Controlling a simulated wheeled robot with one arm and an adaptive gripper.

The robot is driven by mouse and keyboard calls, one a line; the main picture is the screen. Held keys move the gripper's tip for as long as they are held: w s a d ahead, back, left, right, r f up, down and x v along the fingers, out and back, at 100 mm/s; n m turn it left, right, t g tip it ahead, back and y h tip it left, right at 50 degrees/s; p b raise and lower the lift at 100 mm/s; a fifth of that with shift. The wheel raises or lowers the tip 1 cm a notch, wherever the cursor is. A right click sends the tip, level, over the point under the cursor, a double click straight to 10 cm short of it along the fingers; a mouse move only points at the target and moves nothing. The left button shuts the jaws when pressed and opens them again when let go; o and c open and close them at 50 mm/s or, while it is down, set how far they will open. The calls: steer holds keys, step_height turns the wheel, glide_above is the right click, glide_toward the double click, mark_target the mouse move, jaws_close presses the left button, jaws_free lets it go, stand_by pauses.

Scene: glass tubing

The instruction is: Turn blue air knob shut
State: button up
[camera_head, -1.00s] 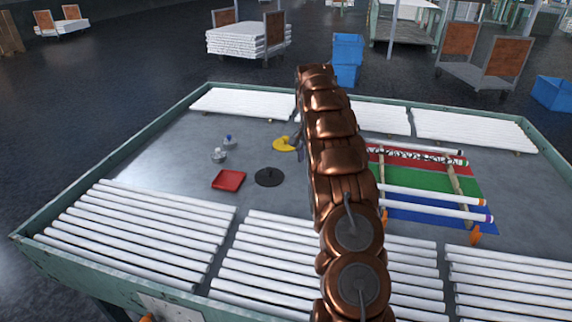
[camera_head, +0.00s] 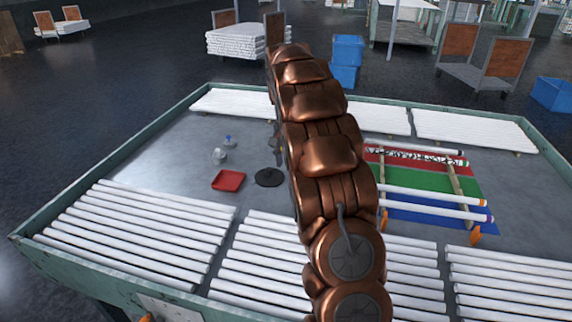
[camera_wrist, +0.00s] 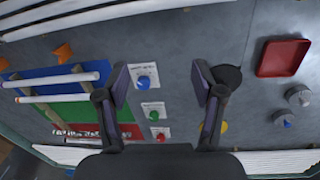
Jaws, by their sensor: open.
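The blue air knob (camera_wrist: 143,83) sits on a white label plate on the grey table in the wrist view. A green knob (camera_wrist: 153,115) and a red knob (camera_wrist: 160,137) sit on plates in line below it. My gripper (camera_wrist: 162,80) is open and empty. In the picture, the blue knob lies between its two fingers, closer to the left finger. I cannot tell the height of the fingers above it. In the head view my arm hides the knobs and most of my gripper.
A red tray (camera_head: 229,180), a black disc (camera_head: 268,177) and small bottles (camera_head: 219,155) stand on the table. A coloured mat (camera_head: 425,183) bears wooden rails (camera_head: 464,190) with white tubes across them. Rows of white tubes (camera_head: 140,235) line the table's edges.

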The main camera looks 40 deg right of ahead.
steer(key=shift+s+a+r+n, duration=0.15)
steer(key=shift+s+a+r, duration=0.1)
steer(key=shift+a, duration=0.25)
steer(key=shift+s+a+r+n, duration=0.1)
steer(key=shift+s+a+r, duration=0.15)
steer(key=shift+a, duration=0.3)
steer(key=shift+s+a+r+n, duration=0.15)
steer(key=shift+s+a, duration=0.15)
steer(key=shift+a, duration=0.2)
steer(key=s+a+r+n, duration=0.3)
steer(key=s+a+n, duration=0.2)
steer(key=s+a, duration=1.15)
steer(key=s+a+f+n, duration=0.2)
steer(key=s+a+n, duration=0.1)
steer(key=s, duration=0.6)
steer(key=s+a+f+n, duration=0.2)
steer(key=s+a, duration=0.4)
steer(key=s, duration=0.3)
steer(key=shift+a+f+n+g, duration=0.25)
steer(key=shift+f+n+g, duration=0.05)
steer(key=shift+n+g, duration=0.1)
